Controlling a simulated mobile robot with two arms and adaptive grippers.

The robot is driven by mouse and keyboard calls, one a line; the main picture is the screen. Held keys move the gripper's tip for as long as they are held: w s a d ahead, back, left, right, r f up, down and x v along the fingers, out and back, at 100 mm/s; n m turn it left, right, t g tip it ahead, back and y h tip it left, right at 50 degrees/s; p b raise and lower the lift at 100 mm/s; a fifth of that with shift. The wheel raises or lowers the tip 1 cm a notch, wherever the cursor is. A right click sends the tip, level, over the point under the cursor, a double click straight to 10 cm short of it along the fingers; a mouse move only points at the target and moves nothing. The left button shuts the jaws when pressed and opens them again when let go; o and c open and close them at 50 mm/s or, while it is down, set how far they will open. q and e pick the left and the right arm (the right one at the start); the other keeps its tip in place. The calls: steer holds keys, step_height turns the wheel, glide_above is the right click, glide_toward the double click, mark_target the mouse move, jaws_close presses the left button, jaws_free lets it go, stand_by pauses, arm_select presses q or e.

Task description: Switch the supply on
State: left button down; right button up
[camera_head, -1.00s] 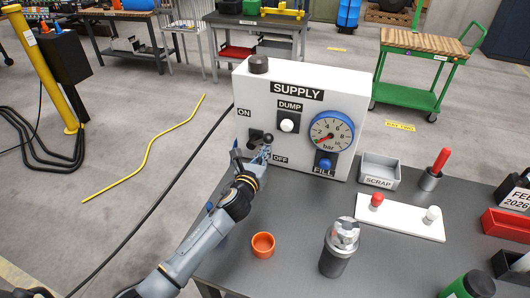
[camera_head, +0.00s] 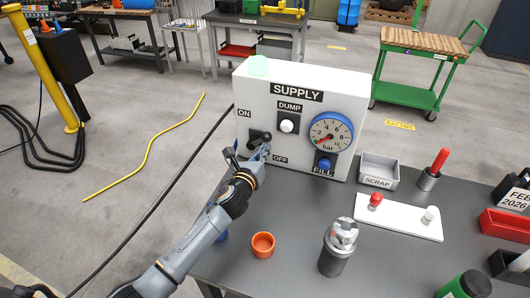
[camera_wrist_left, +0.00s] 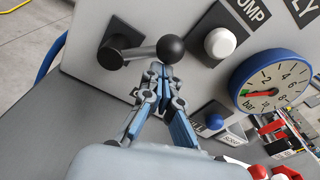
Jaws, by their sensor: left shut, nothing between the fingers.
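The lamp (camera_head: 258,67) on top of the box glows pale green. My right gripper is not in view.
The white DUMP button (camera_head: 287,126) and blue FILL button (camera_head: 324,164) are close to the lever. An orange cup (camera_head: 263,245), a metal-topped cylinder (camera_head: 338,248), the SCRAP tray (camera_head: 380,170) and a white plate with knobs (camera_head: 398,218) stand on the table.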

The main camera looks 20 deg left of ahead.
arm_select(q)
steer(key=r+n, duration=0.1)
steer(key=n, duration=0.1)
steer(key=a+r+n+p, duration=0.1)
steer(key=n, duration=0.1)
steer(key=shift+a+r, duration=0.15)
steer(key=shift+a, duration=0.05)
steer(key=shift+w+a+r+n+h+p, duration=0.15)
steer(key=shift+a+n, duration=0.2)
steer(key=shift+n, duration=0.35)
steer(key=shift+s+a+r+n+h+p, duration=0.1)
steer(key=shift+a+r+n+p, duration=0.15)
steer(key=shift+n, duration=0.45)
steer(key=shift+w+a+r+n+h+p, duration=0.15)
steer(key=shift+a+n, duration=0.25)
steer(key=shift+n, duration=0.3)
steer(key=shift+s, duration=0.1)
steer(key=shift+f, duration=0.15)
